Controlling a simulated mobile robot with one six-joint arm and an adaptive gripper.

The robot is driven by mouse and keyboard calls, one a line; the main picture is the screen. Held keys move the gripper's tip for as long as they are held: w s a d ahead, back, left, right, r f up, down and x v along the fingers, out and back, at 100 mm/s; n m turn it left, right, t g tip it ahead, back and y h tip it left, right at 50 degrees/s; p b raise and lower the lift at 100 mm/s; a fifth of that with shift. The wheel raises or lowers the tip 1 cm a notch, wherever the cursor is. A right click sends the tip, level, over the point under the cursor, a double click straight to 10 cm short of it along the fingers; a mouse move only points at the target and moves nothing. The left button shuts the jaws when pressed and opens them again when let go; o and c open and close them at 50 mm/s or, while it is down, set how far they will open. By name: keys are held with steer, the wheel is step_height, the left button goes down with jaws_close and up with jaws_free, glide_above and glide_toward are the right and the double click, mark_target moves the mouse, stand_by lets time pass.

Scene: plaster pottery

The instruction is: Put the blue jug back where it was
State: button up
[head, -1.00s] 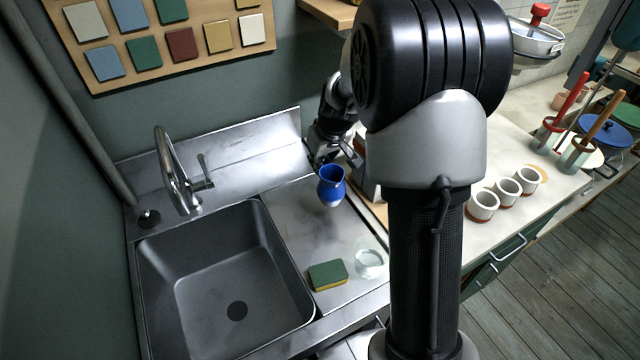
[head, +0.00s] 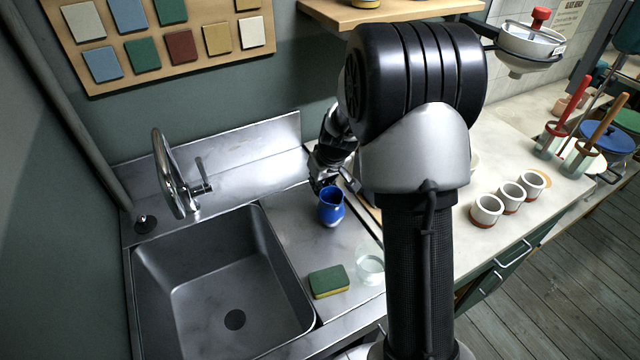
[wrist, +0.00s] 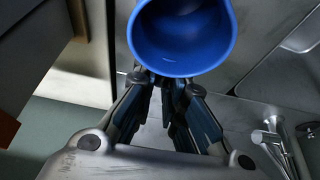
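The blue jug (head: 331,206) is upright over the steel drainboard (head: 290,228), right of the sink, with its open mouth facing up. It is low at the board; I cannot tell whether its base touches. In the wrist view the jug (wrist: 182,38) fills the top middle, its empty-looking inside showing. My gripper (wrist: 167,82) has its fingertips drawn close together at the jug's near side, and looks shut on it. The exact grip point is hidden under the rim. In the head view my gripper (head: 322,183) is just behind the jug, partly hidden by my arm.
The sink (head: 225,285) with its tap (head: 172,175) lies to the left. A green and yellow sponge (head: 329,281) and a clear glass (head: 370,266) stand at the drainboard's front. Several white cups (head: 487,210) are on the counter at right. A shelf (head: 390,14) hangs above.

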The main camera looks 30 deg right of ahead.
steer(key=o, duration=0.4)
steer(key=s+a+r+p, duration=0.25)
steer(key=s+r, duration=0.25)
steer(key=r, duration=0.4)
steer(key=s+a+r+p, duration=0.1)
steer(key=s+a+r, duration=0.3)
steer(key=r, duration=0.5)
steer(key=s+a+r, duration=0.1)
steer(key=s+a, duration=0.1)
steer(key=s, duration=0.5)
steer(key=s+a+r, duration=0.2)
steer(key=s+a, duration=0.1)
steer(key=s, duration=0.5)
steer(key=s+a+r, duration=0.1)
steer(key=s+a, duration=0.1)
steer(key=s, duration=0.6)
steer(key=shift+a+r, duration=0.2)
steer(key=shift+a, duration=0.05)
